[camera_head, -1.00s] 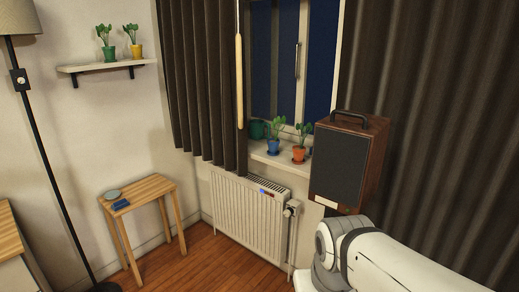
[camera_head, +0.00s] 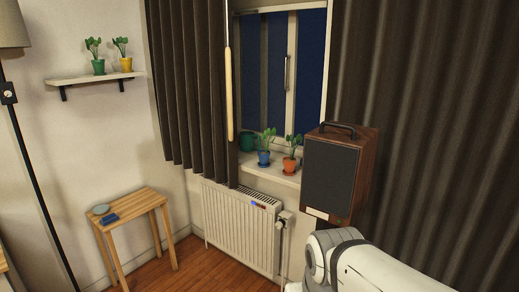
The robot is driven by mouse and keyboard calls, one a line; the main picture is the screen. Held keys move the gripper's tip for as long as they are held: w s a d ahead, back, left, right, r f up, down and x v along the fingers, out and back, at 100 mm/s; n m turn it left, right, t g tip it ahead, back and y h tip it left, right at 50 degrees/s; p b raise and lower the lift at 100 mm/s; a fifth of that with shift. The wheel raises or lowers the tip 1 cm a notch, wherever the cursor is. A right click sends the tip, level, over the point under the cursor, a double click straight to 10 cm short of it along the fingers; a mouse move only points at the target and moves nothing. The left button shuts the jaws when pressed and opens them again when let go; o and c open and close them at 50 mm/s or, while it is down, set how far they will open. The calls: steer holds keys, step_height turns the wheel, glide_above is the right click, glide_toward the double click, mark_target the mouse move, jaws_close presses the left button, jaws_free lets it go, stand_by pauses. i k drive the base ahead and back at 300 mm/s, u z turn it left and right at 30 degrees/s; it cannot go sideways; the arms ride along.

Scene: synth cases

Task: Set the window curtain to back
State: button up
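The dark window curtain hangs in two parts beside the window (camera_head: 268,68). The left curtain (camera_head: 187,90) is gathered into folds and ends above the radiator. The right curtain (camera_head: 430,120) is wide and hangs at the right of the window. A pale wooden rod (camera_head: 229,95) hangs on a thin cord or stem at the inner edge of the left curtain. The middle of the window is uncovered and shows dark blue panes. Part of my white arm shows at the lower right, in front of the right curtain. My gripper is not in view.
A brown speaker box (camera_head: 334,180) with a handle stands before the right curtain, just above my arm. Potted plants (camera_head: 264,148) stand on the windowsill above a white radiator (camera_head: 240,228). A small wooden table (camera_head: 140,203) and a lamp (camera_head: 14,28) are at left.

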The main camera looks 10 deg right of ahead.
mark_target(226, 33)
steer(key=u, duration=0.65)
steer(key=i, duration=2.1)
steer(key=u, duration=0.1)
